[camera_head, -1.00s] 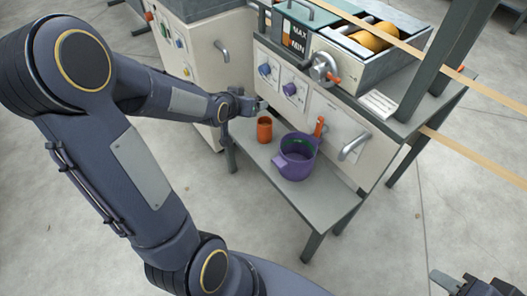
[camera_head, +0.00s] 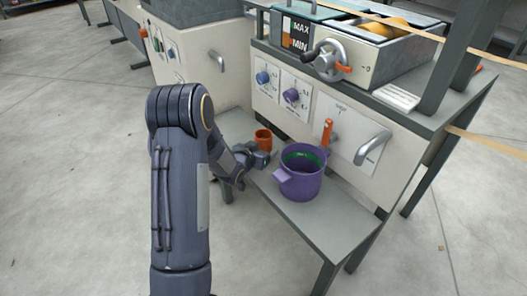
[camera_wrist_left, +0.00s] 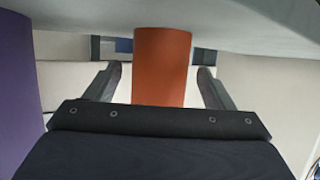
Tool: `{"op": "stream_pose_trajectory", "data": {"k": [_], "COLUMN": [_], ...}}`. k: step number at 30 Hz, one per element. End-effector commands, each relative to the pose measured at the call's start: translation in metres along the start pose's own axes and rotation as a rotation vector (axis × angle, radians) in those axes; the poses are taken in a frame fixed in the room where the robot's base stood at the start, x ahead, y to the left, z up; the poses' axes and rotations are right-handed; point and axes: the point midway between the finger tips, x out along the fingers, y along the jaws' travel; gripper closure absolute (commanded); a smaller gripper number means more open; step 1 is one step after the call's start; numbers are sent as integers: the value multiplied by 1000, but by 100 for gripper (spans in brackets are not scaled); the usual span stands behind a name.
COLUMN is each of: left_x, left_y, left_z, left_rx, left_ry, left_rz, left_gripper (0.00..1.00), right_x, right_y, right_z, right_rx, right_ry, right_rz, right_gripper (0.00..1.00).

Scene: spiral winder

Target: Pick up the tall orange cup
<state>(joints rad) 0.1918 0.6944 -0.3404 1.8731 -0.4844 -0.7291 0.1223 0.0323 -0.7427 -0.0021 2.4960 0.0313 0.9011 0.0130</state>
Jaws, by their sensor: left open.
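The tall orange cup (camera_head: 263,138) stands on the grey bench shelf (camera_head: 328,222), left of the purple pot. In the head view, my left gripper (camera_head: 260,155) is at the near side of the cup and hides its lower part. In the left wrist view, the orange cup (camera_wrist_left: 161,60) shows in the gap between the two spread fingers of my left gripper (camera_wrist_left: 160,72). The gripper is open, with a visible gap on each side of the cup. My right gripper is out of view.
The purple pot (camera_head: 300,182), green inside, stands close right of my gripper; its purple side (camera_wrist_left: 15,85) fills the left of the wrist view. An orange-handled valve (camera_head: 327,133) and a metal handle (camera_head: 372,148) stick out from the machine panel. The shelf's front right is bare.

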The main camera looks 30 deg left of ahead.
Motion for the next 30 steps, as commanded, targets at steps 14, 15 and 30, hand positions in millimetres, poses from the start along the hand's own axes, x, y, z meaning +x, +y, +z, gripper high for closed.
{"op": "stream_pose_trajectory", "data": {"k": [14,15,30], "left_x": [23,23,23], "left_y": [0,0,0], "left_z": [0,0,-1], "left_rx": [0,0,0], "left_ry": [-1,0,1], "left_rz": [0,0,0], "left_gripper": [29,34,77], "right_x": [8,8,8], "right_y": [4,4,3], "right_z": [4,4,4], "right_rx": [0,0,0], "right_ry": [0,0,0], "right_rz": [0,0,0], "right_gripper": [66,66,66]}}
